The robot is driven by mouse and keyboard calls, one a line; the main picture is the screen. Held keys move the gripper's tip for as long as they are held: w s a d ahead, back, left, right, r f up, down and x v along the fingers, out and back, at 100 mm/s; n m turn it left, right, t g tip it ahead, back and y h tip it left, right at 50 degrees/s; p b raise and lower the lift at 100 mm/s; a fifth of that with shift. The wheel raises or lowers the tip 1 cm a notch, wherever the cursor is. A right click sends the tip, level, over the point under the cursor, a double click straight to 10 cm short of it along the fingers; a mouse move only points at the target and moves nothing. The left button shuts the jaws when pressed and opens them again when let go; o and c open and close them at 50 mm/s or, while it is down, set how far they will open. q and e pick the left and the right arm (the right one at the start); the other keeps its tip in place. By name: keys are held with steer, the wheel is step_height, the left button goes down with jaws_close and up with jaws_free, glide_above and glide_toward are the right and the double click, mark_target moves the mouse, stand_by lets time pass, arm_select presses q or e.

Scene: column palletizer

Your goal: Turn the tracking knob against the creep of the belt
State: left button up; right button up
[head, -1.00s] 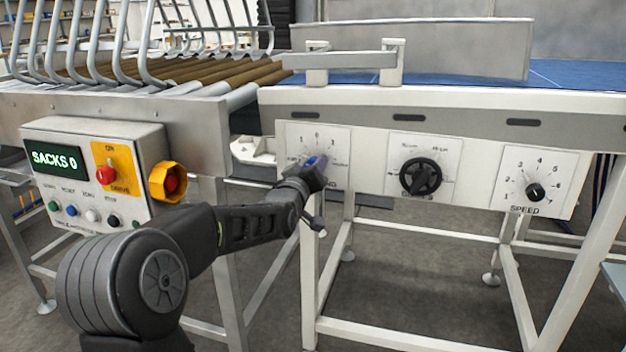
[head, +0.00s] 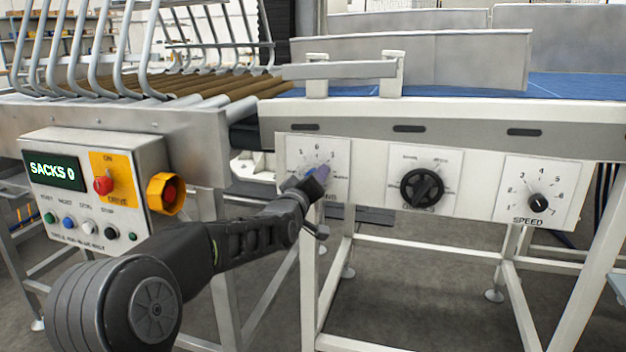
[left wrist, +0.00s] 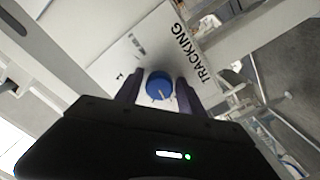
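The tracking knob (left wrist: 159,86) is a blue round knob with a pale pointer line, on a white plate (left wrist: 115,66) lettered TRACKING in the left wrist view. My left gripper (head: 318,180) is at the lower part of that plate. In the left wrist view its two purple fingers (left wrist: 159,88) stand on either side of the knob, with narrow gaps visible. My right gripper is in neither view.
A black rotary knob (head: 422,187) and a SPEED knob (head: 537,203) sit to the right on the same side. A control box (head: 95,190) reading SACKS 0, with a red emergency button (head: 166,194), is at left. The blue belt (head: 575,87) runs above.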

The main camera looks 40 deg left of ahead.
arm_select(q)
steer(key=shift+o, duration=0.7)
steer(key=shift+s, duration=0.15)
steer(key=p+v, duration=0.1)
steer(key=v, duration=0.6)
steer(key=shift+s+d, duration=0.15)
steer(key=shift+s, duration=0.1)
